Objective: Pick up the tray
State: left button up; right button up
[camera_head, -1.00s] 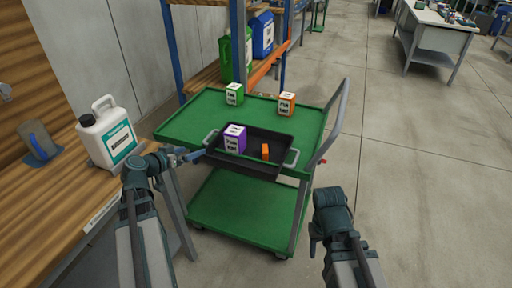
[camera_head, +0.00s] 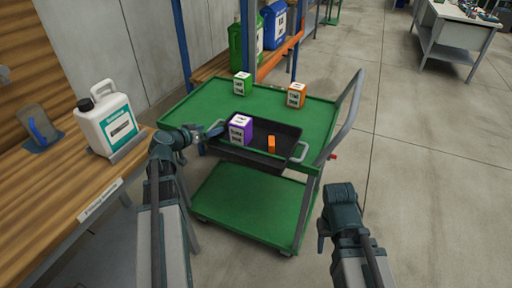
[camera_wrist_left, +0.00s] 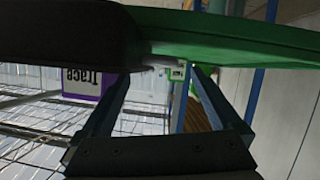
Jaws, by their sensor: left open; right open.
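The black tray (camera_head: 258,159) lies on the upper deck of a green cart. It has a grey handle at each end. A purple and white box (camera_head: 240,130) and a small orange block (camera_head: 271,144) stand in it. My left gripper (camera_head: 217,130) is at the tray's left end, by that handle. In the left wrist view its two fingers (camera_wrist_left: 160,72) are apart, with the grey handle (camera_wrist_left: 158,62) near their tips; I cannot tell whether it lies between them. The dark tray (camera_wrist_left: 70,40) fills the upper left there. My right arm is at the lower right; its fingers are hidden.
The green cart (camera_head: 210,102) also carries a green-white box (camera_head: 242,84) and an orange-white box (camera_head: 296,95) behind the tray. Its grey push handle (camera_head: 345,120) rises at the right. A wooden bench with a white jug (camera_head: 107,125) stands left.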

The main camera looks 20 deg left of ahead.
pick_arm(q)
jog(key=shift+w+f, duration=0.1)
jog(key=shift+w, duration=0.15)
jog(key=b+x, duration=0.2)
jog(key=x, duration=0.3)
jog(key=shift+w+f, duration=0.1)
jog(key=shift+f, duration=0.05)
grip_shut()
dwell(0.4)
